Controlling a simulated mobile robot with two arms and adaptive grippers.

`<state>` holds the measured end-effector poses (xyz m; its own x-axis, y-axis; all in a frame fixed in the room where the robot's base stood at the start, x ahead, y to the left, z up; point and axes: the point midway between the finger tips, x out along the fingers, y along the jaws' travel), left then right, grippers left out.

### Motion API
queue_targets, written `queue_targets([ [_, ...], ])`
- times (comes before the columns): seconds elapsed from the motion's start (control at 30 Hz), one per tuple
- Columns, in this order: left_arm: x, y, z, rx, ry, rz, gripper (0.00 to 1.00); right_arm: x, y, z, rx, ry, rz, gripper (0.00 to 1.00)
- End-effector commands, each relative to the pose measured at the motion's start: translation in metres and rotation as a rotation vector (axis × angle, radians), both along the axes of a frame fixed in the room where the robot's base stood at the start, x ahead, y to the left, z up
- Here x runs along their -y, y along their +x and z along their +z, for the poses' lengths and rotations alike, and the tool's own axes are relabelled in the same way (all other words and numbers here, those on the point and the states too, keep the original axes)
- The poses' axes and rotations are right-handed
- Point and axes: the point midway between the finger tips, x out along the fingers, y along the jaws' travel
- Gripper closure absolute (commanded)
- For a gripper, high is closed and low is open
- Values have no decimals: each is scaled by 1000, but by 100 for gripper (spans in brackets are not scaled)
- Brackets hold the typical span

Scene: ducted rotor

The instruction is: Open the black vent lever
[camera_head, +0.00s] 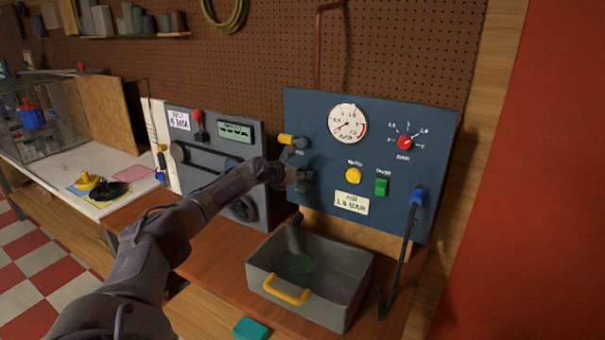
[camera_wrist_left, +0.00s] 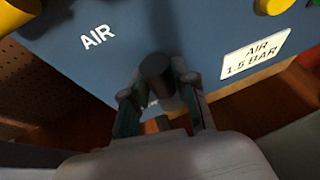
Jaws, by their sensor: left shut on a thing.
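The blue air panel (camera_head: 320,125) stands upright against the pegboard. My left gripper (camera_head: 292,177) is at its lower left, below the yellow lever (camera_head: 290,140). In the left wrist view my left gripper (camera_wrist_left: 160,92) has a finger on each side of a dark round-ended handle, the black vent lever (camera_wrist_left: 157,72), and is shut on it. In the head view the lever is mostly hidden by the gripper, so its angle is hard to tell. My right gripper is not in view.
The panel also bears a gauge (camera_head: 347,123), a red knob (camera_head: 405,143), a yellow button (camera_head: 353,175), a green switch (camera_head: 381,187) and a blue plug (camera_head: 417,196) with a hanging cable. A grey bin (camera_head: 345,312) stands below. A grey machine (camera_head: 243,110) is on the left.

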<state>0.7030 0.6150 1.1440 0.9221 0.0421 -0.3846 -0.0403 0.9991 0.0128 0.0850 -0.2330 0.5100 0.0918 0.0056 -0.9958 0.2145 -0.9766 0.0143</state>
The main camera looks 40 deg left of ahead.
Motion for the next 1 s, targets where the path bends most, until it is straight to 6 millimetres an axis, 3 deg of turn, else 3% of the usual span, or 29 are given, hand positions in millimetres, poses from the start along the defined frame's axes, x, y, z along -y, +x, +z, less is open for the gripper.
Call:
queue_targets([
  [0.13,0,0,-2,-4,7,-4,100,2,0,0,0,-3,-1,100],
  [0.17,0,0,-2,-4,7,-4,70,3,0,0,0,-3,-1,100],
  [0.3,0,0,-2,-3,5,-3,47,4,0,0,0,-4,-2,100],
  [0.7,0,-5,1,-1,5,-1,46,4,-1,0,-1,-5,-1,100],
  [0.87,-1,-23,9,-2,9,-1,46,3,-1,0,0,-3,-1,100],
  [1.0,0,-49,19,-6,12,-1,46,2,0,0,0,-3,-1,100],
])
